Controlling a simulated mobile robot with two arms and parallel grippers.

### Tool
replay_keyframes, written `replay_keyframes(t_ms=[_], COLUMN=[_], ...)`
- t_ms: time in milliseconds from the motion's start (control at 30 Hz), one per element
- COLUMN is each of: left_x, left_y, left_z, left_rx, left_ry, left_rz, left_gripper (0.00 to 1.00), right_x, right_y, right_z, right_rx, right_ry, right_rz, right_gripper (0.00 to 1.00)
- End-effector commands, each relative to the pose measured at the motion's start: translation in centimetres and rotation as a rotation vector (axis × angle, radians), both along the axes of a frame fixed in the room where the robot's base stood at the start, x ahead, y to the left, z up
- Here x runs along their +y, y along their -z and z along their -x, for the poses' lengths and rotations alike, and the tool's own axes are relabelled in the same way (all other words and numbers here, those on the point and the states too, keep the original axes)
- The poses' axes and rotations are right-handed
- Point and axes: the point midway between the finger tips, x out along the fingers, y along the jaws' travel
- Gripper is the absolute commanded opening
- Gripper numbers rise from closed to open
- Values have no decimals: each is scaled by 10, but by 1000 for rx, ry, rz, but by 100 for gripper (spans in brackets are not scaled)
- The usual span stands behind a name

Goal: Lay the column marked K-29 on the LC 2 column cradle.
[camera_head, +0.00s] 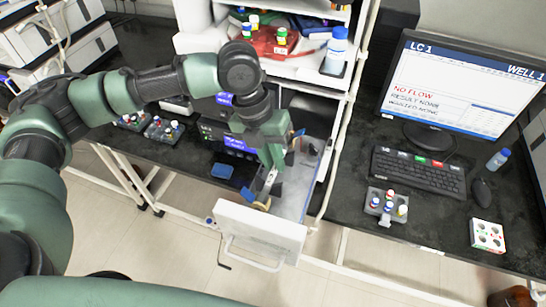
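My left gripper (268,187) reaches down from the upper left to an open, pulled-out drawer (262,233) in the middle of the view. Slim pale metal shows at the gripper's tip, and a small tan, rounded thing (263,204) lies just below it. I cannot tell whether the fingers are open or shut, or whether they touch it. No K-29 marking can be read, and I cannot pick out a column or the LC 2 cradle with certainty. My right gripper is not in view.
A monitor (465,85) reading LC 1, a keyboard (418,173), a mouse (482,191) and a grey vial rack (386,204) stand on the right bench. A blue-capped bottle (336,52) stands on the instrument stack. More vial racks (164,132) sit on the left bench.

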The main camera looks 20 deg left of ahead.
Motion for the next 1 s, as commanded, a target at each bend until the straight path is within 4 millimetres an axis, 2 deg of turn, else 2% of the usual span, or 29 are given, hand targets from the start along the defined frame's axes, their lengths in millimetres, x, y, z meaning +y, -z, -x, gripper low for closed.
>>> replay_keyframes(t_ms=[33, 67, 467, 800, 1000], left_x=[0, 0, 1, 15, 20], left_y=[0, 0, -4, -56, -74], left_z=[0, 0, 0, -1, -1], left_rx=[-1, -1, 0, -3, -1], left_ry=[0, 0, -1, -1, -1], left_rz=[0, 0, 0, 1, 0], left_gripper=[30, 39, 39, 39, 39], right_x=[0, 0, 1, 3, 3], right_y=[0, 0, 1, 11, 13], right_z=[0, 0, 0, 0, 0], right_rx=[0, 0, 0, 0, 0], right_ry=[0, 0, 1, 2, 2], right_rz=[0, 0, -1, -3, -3], right_gripper=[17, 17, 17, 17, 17])
